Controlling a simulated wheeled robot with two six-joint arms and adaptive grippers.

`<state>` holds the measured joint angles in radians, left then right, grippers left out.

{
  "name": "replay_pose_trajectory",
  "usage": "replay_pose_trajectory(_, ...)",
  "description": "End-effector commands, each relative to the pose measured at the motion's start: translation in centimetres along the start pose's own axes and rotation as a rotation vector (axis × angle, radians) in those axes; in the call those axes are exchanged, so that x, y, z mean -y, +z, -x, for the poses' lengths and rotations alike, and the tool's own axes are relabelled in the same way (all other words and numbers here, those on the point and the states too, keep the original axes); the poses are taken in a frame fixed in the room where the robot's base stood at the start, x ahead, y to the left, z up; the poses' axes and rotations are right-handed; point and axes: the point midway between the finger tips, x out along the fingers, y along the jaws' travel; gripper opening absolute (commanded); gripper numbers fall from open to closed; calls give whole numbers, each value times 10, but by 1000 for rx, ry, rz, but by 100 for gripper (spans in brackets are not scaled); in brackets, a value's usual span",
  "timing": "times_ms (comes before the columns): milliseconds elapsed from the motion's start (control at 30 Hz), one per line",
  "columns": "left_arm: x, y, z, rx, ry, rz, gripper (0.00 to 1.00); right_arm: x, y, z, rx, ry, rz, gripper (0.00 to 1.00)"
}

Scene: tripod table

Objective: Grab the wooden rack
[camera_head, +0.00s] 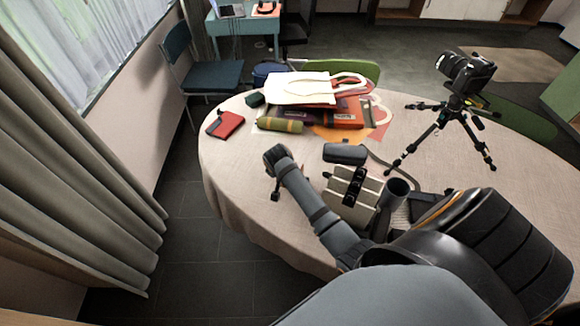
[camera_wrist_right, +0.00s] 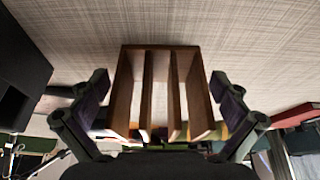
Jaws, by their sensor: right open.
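The wooden rack (camera_wrist_right: 160,90) fills the middle of the right wrist view. It is brown, with several upright parallel slats and open slots between them. My right gripper (camera_wrist_right: 163,105) is open and empty, with one finger to the left of the rack and one to the right. Gaps show between the fingers and the rack's sides. In the head view, the rack (camera_head: 340,207) stands near the table's front edge with pale slat tops, and a dark part covers some of it. My left gripper is not in view.
On the table (camera_head: 235,175), a black case (camera_head: 345,153) lies behind the rack and a dark cup (camera_head: 397,189) stands to its right. Bags (camera_head: 300,88), a green roll (camera_head: 280,125) and a red notebook (camera_head: 225,124) lie farther back. A camera tripod (camera_head: 450,120) stands back right.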

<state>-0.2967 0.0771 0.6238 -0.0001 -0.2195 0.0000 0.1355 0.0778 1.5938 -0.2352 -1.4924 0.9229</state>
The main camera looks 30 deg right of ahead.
Motion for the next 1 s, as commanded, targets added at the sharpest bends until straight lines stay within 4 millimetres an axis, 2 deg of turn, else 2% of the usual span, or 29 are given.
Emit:
replay_pose_trajectory(167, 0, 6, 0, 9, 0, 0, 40, 0, 0, 0, 0, -1, 0, 100)
replay_pose_trajectory(600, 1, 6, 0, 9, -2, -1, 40, 0, 0, 0, 0, 0, 0, 40)
replay_pose_trajectory(867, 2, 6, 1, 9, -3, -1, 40, 0, -1, 1, -1, 0, 0, 38)
replay_pose_trajectory(1000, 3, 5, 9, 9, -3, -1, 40, 1, -5, 7, -1, -1, 2, 38)
